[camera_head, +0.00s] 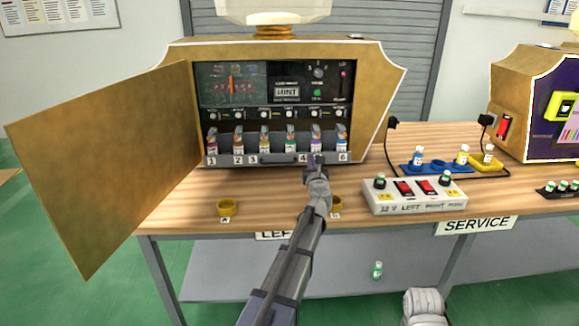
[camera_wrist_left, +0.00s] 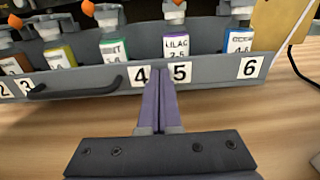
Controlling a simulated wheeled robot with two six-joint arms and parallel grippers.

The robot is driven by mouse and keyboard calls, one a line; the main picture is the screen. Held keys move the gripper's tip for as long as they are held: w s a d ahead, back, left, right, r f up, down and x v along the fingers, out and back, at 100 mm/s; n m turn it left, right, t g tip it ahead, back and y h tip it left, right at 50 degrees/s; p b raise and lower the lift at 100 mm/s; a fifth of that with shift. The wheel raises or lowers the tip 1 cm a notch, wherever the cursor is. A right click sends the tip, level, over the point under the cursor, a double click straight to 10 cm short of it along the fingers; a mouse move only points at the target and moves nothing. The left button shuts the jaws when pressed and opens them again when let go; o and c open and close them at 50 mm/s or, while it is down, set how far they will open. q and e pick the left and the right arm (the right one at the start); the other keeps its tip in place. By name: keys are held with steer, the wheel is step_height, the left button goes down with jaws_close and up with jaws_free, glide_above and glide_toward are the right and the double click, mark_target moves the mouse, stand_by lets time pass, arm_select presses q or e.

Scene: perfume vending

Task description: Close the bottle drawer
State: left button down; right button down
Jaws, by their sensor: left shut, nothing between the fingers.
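The grey bottle drawer (camera_head: 262,160) sits at the bottom of the gold vending machine, with several labelled bottles standing in numbered places. In the left wrist view the drawer front (camera_wrist_left: 205,76) spans the frame, with a dark handle (camera_wrist_left: 75,91) at left and number labels along it. My left gripper (camera_head: 316,160) is shut and empty. In the left wrist view its fingertips (camera_wrist_left: 160,72) are at the drawer front, between labels 4 and 5; I cannot tell whether they touch it. A LILAC bottle (camera_wrist_left: 176,45) stands just behind them. My right gripper is not clearly visible.
The machine's gold door (camera_head: 105,150) hangs open at left. Yellow cups (camera_head: 227,207) stand on the wooden table (camera_head: 187,215). A white switch box (camera_head: 414,198), a blue tray (camera_head: 437,169) and a second machine (camera_head: 535,105) are at right.

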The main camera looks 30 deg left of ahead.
mark_target(307, 145)
arm_select(q)
steer(key=shift+x, duration=7.1)
steer(key=shift+s+d, duration=0.1)
steer(key=shift+d, duration=0.05)
steer(key=v, duration=1.2)
steer(key=shift+s, duration=0.1)
